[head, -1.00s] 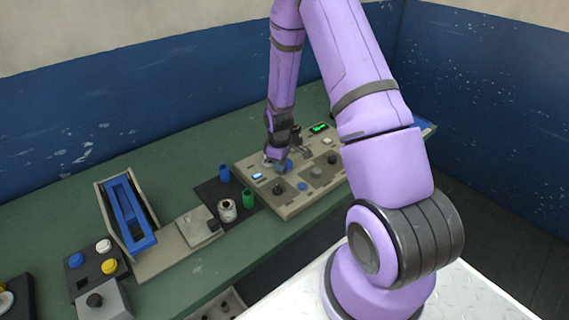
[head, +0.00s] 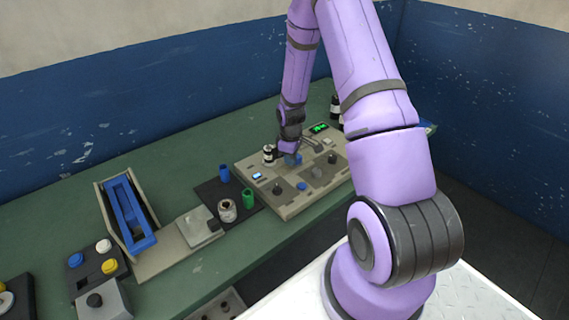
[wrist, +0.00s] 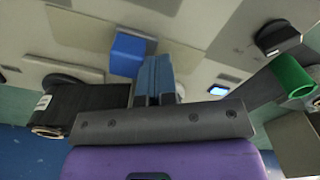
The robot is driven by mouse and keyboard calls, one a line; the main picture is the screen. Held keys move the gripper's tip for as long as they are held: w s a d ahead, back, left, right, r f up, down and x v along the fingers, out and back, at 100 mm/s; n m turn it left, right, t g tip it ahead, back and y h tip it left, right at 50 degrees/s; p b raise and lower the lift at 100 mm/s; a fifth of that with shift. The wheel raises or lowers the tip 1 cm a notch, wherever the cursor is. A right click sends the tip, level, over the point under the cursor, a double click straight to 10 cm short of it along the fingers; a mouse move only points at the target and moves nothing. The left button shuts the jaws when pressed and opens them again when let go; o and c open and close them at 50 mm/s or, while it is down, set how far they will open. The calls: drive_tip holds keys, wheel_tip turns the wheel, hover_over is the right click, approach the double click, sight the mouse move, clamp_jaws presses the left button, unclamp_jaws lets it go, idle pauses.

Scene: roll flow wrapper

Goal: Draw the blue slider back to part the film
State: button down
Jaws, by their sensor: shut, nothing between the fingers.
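My gripper (head: 291,155) points down over the grey control panel (head: 290,208), near its back edge. In the wrist view its two blue-grey fingers (wrist: 154,76) are shut together with nothing between them. A bright blue block (wrist: 127,53), which looks like the slider, stands right beside the fingertips in the wrist view. I cannot tell whether they touch. In the head view the blue part (head: 296,159) shows at the fingertips, partly hidden by my gripper. The film cannot be made out.
A black roll with a white label (wrist: 45,108) is close beside my gripper.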

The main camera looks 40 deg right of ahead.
sight(299, 155)
drive_tip(key=shift+w+d, duration=0.1)
drive_tip(key=shift+d, duration=2.55)
drive_tip(key=shift+a, duration=0.65)
drive_tip(key=shift+r, duration=4)
